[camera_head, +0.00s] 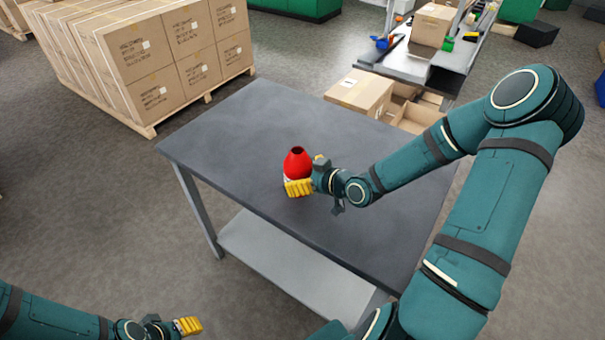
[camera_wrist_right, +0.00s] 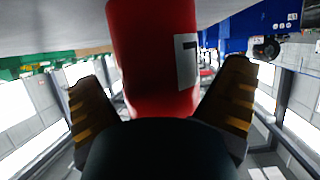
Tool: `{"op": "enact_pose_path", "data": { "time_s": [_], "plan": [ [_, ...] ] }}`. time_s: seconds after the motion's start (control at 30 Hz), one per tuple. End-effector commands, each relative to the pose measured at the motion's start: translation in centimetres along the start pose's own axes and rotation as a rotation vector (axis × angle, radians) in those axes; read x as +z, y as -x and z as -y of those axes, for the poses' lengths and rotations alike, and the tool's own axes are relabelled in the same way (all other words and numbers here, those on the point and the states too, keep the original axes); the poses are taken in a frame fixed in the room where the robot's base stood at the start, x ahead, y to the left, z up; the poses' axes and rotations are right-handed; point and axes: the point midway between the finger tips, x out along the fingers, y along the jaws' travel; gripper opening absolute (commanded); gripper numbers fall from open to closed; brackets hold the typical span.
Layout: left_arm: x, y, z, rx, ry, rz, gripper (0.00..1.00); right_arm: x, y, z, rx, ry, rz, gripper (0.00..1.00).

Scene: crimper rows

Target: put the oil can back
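The oil can (camera_head: 297,161) is red with a dark opening on top and a white label; it looks upright on the grey table (camera_head: 235,125). My right gripper (camera_head: 305,176) is at the can, with one yellow finger in front of its lower part. In the right wrist view the red can (camera_wrist_right: 150,60) is between the two fingers of the right gripper (camera_wrist_right: 160,85). The fingers spread outward, with gaps between their tips and the can. My left gripper (camera_head: 188,325) is low at the bottom left, away from the table, with no object visible in it.
The tabletop around the can is clear. A lower shelf (camera_head: 290,265) is empty. Cardboard boxes (camera_head: 360,92) stand beyond the table's far right edge. A pallet of stacked cartons (camera_head: 150,60) is at the back left. A second bench (camera_head: 405,62) with tools stands at the back.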

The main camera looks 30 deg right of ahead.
Motion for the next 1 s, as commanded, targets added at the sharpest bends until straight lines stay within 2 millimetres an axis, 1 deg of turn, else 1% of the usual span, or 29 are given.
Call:
{"op": "enact_pose_path", "data": {
  "time_s": [0.17,0.27,0.37,0.7,0.83,1.0],
  "plan": [
    [0.0,0.1,0.0,0.0,0.0,0.0,0.47,-0.1,0.1,0.0,0.0,0.0,0.0,0.97],
    [0.0,0.4,-0.2,0.0,0.0,0.001,0.47,-0.4,0.4,-0.1,0.002,0.0,0.002,0.97],
    [0.1,0.9,-0.3,0.0,0.001,0.003,0.47,-0.4,1.9,-0.1,0.003,0.001,0.003,0.97],
    [0.3,3.2,-1.2,0.001,0.002,0.015,0.47,-0.5,8.8,-0.1,0.004,0.0,0.003,0.97],
    [0.3,3.8,-1.4,0.001,0.003,0.018,0.47,-0.4,10.7,-0.1,0.003,0.001,0.003,0.97],
    [0.4,4.1,-1.5,0.001,0.003,0.02,0.47,-0.3,11.9,0.0,0.001,0.0,0.002,0.97]
  ]
}}
